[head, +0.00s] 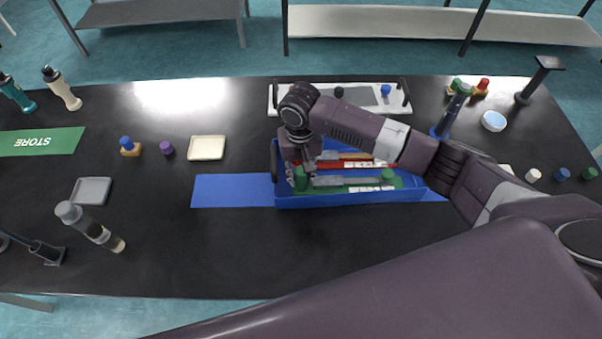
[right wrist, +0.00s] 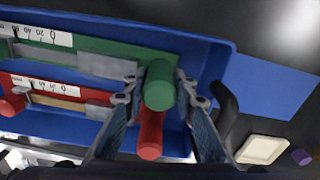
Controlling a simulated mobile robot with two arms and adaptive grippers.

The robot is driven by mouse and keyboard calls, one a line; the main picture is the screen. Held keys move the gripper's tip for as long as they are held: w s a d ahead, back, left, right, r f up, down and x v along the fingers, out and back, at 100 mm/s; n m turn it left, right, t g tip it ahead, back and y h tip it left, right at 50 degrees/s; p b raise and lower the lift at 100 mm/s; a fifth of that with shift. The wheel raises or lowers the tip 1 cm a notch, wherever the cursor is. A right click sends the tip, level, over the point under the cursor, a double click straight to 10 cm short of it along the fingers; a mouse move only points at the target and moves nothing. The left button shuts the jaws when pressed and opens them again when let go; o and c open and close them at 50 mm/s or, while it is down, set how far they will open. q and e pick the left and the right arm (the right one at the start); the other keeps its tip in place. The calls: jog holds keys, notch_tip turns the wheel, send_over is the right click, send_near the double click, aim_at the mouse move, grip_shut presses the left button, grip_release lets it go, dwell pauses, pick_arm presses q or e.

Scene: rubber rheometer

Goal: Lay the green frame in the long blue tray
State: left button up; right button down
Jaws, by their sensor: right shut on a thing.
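The long blue tray (head: 330,201) stands on a blue mat near the middle of the black table. The green frame (head: 345,187), a bar with a scale label and green round ends, is inside the tray along its front wall. My right gripper (head: 302,167) is over the tray's left end, shut on the frame's green end. In the right wrist view its fingers flank the round green end (right wrist: 160,92), near the tray wall (right wrist: 214,62). I cannot tell whether the frame rests on the tray floor. My left gripper is not in view.
A red frame (right wrist: 60,86) lies beside the green one in the tray. Behind stands a white panel (head: 273,98). A cream dish (head: 207,147), a purple knob (head: 166,147) and a grey dish (head: 92,190) are left. The front middle of the table is clear.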

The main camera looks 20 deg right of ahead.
jog(key=c, duration=1.6)
grip_release()
notch_tip(320, 180, up, 12)
jog(key=shift+a+b, duration=0.1)
jog(key=shift+b, duration=0.7)
